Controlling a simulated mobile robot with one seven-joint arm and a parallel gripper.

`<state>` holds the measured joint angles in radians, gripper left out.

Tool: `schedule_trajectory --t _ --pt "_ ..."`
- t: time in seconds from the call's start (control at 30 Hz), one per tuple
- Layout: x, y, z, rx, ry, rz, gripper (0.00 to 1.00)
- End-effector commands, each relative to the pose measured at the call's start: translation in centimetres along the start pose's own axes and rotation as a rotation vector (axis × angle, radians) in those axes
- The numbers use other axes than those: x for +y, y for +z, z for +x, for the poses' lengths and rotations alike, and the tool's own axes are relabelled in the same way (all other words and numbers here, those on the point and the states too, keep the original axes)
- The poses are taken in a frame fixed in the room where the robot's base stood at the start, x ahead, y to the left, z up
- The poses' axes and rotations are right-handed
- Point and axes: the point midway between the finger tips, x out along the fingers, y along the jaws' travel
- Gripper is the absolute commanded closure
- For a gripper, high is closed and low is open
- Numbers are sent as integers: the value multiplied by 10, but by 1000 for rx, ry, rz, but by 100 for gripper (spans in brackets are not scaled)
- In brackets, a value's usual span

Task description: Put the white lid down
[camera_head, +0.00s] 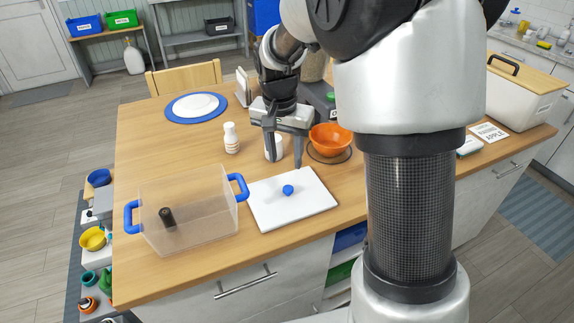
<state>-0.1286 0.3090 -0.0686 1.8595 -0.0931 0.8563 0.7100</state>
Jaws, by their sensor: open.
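The white lid (270,213), a flat rectangular panel with a blue knob (288,190), lies on the wooden table near its front edge. It is just right of a clear bin (205,222) with blue handles. My gripper (284,163) points down with its fingers apart, over the lid's back edge and behind the knob. Nothing is held between the fingers, and they look clear of the knob. A white container (273,148) shows behind the fingers, partly hidden by them.
A dark cylinder (167,217) is inside the bin. A white bottle (231,138) stands behind the bin. An orange bowl (330,138) sits on a dark round mat right of my gripper. A white plate (195,105) lies on a blue mat at the back left.

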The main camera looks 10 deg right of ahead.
Motion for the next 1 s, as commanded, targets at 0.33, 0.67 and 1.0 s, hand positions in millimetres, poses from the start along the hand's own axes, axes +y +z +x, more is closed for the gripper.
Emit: schedule_trajectory --t 0.33,0.67,1.0 --pt "42 39 -85 79 -93 -152 58" --pt "114 129 -148 251 -177 -435 58" --pt "139 167 -150 332 -185 -561 58"
